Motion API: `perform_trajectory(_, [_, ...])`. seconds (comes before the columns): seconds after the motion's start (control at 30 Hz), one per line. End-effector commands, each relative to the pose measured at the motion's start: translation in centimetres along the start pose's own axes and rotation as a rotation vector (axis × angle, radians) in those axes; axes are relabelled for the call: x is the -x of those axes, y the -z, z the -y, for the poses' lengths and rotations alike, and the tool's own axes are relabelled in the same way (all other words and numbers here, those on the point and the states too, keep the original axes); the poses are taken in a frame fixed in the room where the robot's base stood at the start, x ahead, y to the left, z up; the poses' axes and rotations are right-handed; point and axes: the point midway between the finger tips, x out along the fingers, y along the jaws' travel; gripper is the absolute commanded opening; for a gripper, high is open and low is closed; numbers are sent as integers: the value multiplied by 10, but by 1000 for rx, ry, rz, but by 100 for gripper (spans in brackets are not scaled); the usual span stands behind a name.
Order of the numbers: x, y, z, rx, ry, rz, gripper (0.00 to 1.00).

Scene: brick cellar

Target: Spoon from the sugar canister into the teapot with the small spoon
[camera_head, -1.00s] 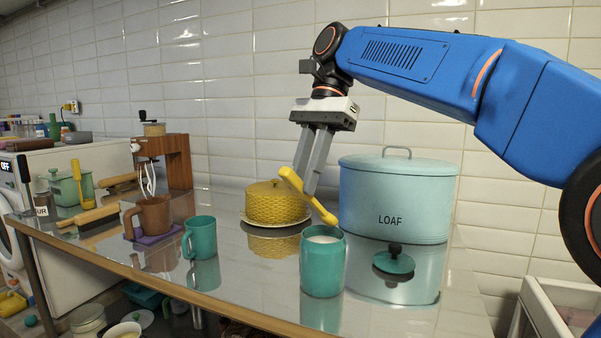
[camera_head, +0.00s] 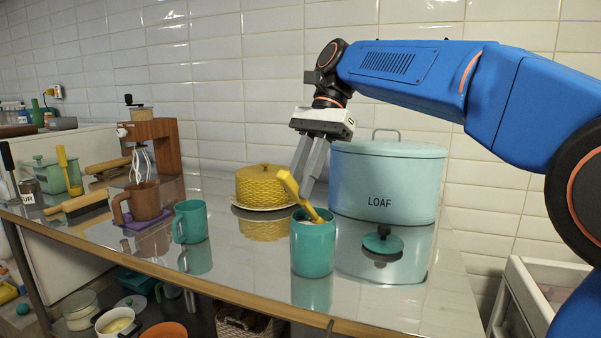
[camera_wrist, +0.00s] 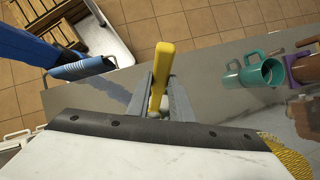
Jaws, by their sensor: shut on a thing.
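My gripper (camera_head: 301,184) is shut on the yellow small spoon (camera_head: 287,182), which is tilted. The spoon's lower end reaches into the mouth of the open teal canister (camera_head: 313,250), which has white contents and is likely the sugar canister. Its bowl is hidden inside or at the rim. The wrist view shows the spoon's yellow handle (camera_wrist: 160,70) between my fingers; the canister cannot be made out there. A teal lid with a black knob (camera_head: 383,243) lies to its right. I cannot clearly make out a teapot.
A big LOAF tin (camera_head: 388,185) stands behind right, a yellow woven dome (camera_head: 264,185) behind left. Free counter lies between the teal mug and the canister.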

Motion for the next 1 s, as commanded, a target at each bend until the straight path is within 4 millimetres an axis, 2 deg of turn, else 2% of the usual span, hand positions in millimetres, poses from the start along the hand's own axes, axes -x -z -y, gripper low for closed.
perform_trajectory(0.27, [-13,10,0,-1,0,0,0])
perform_trajectory(1.0, [-32,-27,0,5,-2,-374,0])
